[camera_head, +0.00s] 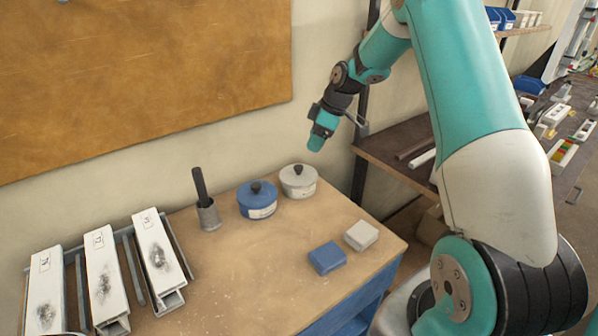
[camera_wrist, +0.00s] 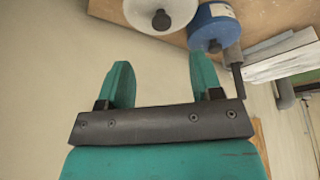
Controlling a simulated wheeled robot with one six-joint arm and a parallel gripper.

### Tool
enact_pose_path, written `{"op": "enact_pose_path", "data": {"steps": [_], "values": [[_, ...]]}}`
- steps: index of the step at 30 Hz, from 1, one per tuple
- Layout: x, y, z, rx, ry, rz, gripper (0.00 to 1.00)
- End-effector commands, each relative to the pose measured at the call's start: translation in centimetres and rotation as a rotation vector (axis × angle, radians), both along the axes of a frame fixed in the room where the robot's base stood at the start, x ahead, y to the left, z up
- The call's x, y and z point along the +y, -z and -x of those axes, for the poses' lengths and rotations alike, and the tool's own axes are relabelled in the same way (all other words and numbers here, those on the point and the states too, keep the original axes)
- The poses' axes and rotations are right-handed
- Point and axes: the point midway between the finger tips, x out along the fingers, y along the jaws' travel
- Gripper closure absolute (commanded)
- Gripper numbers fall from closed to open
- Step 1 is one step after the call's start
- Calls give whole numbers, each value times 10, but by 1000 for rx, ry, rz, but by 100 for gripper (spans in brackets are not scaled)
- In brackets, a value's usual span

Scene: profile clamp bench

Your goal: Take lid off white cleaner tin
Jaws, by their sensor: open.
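The white cleaner tin (camera_head: 298,184) stands at the back right of the bench with its lid on and a dark knob (camera_head: 298,168) on top. In the wrist view the white tin's lid (camera_wrist: 146,12) shows at the top edge, partly cut off, with its dark knob. A blue tin (camera_head: 257,203) with a dark knob stands just left of it; it also shows in the wrist view (camera_wrist: 214,28). My gripper (camera_head: 318,140) is above and slightly right of the white tin, apart from it. In the wrist view its two teal fingers (camera_wrist: 160,82) are spread with nothing between them.
A metal cup with a black-handled tool (camera_head: 208,212) stands left of the blue tin. Blue (camera_head: 327,258) and white (camera_head: 361,235) blocks lie in front. Several smudged white profiles (camera_head: 104,270) lie in a rack at left. The wall is close behind; a shelf (camera_head: 395,155) stands at right.

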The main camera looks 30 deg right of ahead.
Motion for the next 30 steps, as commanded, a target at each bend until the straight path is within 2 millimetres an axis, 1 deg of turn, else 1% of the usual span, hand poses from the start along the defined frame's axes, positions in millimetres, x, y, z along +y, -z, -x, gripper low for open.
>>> {"op": "enact_pose_path", "data": {"steps": [3, 6, 14, 18, 21, 25, 30], "values": [[8, 22, -6, 4, -1, -1, 40], [13, 36, -11, 3, -1, -1, 40], [20, 53, -16, 4, 0, -1, 40], [29, 70, -23, 4, -1, -2, 40], [32, 84, -28, 2, 0, -1, 40], [34, 93, -29, 1, 1, 0, 40], [34, 94, -30, 0, 1, 1, 40]]}}
